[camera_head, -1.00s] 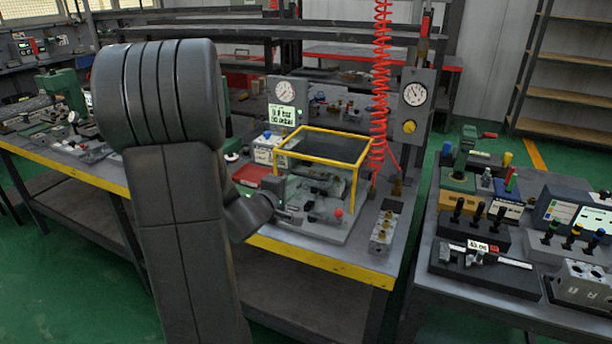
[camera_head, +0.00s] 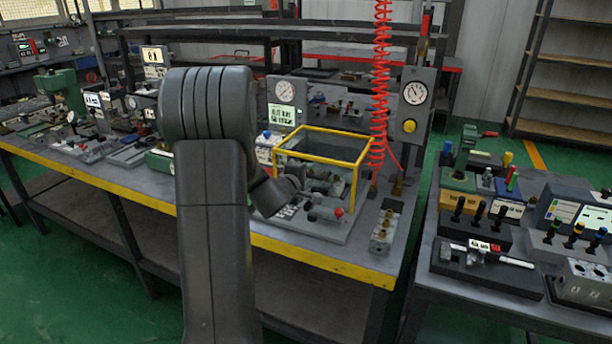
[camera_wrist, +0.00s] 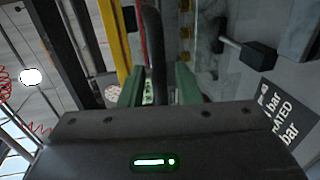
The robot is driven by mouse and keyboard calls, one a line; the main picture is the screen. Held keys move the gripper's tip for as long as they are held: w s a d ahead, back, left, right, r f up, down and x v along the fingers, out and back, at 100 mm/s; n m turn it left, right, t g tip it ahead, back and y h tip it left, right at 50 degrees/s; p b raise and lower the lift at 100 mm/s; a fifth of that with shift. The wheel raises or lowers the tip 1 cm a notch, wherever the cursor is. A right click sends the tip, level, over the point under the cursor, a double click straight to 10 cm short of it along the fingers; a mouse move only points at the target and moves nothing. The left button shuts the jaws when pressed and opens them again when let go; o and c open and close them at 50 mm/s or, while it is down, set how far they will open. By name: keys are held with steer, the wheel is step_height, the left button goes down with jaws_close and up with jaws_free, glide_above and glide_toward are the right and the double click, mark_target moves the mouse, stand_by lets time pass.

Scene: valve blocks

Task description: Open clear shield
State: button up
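The clear shield (camera_head: 322,134) is a see-through box with a yellow frame. It sits lowered over the valve fixture (camera_head: 328,222) on the bench. A yellow frame bar (camera_wrist: 113,45) also shows in the wrist view, left of the fingers. My gripper (camera_wrist: 158,85) shows two green fingers standing apart. A dark curved bar (camera_wrist: 153,40) lies between or just beyond them; I cannot tell whether they touch it. In the head view my arm reaches to the shield's left front side, and the fingers are hard to make out there.
A red coiled hose (camera_head: 379,90) hangs just right of the shield. Two gauges (camera_head: 285,91) (camera_head: 415,94) stand behind it. A valve block (camera_head: 383,232) sits to the right near the bench edge. A black-ended lever (camera_wrist: 255,58) and a lettered plate (camera_wrist: 280,115) show in the wrist view.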

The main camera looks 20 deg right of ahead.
jaws_close()
